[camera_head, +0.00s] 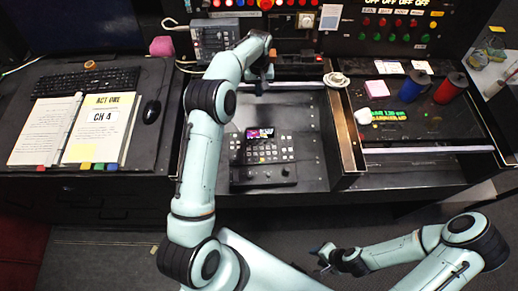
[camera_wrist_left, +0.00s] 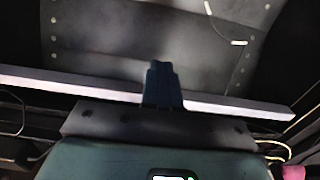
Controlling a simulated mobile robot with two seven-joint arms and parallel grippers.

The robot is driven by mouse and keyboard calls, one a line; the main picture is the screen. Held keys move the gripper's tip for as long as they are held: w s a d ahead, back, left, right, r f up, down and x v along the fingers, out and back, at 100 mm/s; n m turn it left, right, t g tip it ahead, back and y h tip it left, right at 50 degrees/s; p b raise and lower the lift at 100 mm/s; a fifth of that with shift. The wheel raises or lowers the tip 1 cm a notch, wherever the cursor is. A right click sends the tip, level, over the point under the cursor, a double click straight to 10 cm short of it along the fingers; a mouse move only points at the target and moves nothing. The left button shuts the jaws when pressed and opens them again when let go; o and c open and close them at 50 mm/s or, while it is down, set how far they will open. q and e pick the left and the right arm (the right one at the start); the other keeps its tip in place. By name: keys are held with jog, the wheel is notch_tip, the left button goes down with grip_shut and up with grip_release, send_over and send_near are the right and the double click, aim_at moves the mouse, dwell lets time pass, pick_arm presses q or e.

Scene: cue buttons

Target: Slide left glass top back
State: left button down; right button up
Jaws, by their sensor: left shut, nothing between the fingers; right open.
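The left glass top's pale edge bar (camera_head: 297,85) runs across the back of the left console bay in the head view. The glass itself is hard to make out. My left gripper (camera_head: 261,88) is shut and empty, reaching down at this bar. In the left wrist view the shut fingers (camera_wrist_left: 163,85) overlap the long pale bar (camera_wrist_left: 225,104); I cannot tell whether they touch it. My right gripper (camera_head: 320,258) is open and empty, low in front of the desk.
A control panel with a small screen (camera_head: 262,150) lies in the left bay, forward of the bar. A divider (camera_head: 345,130) separates it from the right bay, which has its own pale bar (camera_head: 428,150). A cup (camera_head: 336,80) stands on the divider. A keyboard (camera_head: 86,82) and open binder are left.

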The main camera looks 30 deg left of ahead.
pick_arm(q)
notch_tip(320, 180, up, 6)
jog(key=shift+f+p, duration=0.1)
jog(key=shift+p, duration=0.45)
pick_arm(e)
jog(key=shift+w+r, duration=0.85)
jog(key=shift+w, duration=0.15)
pick_arm(q)
jog(key=shift+s+f, duration=0.1)
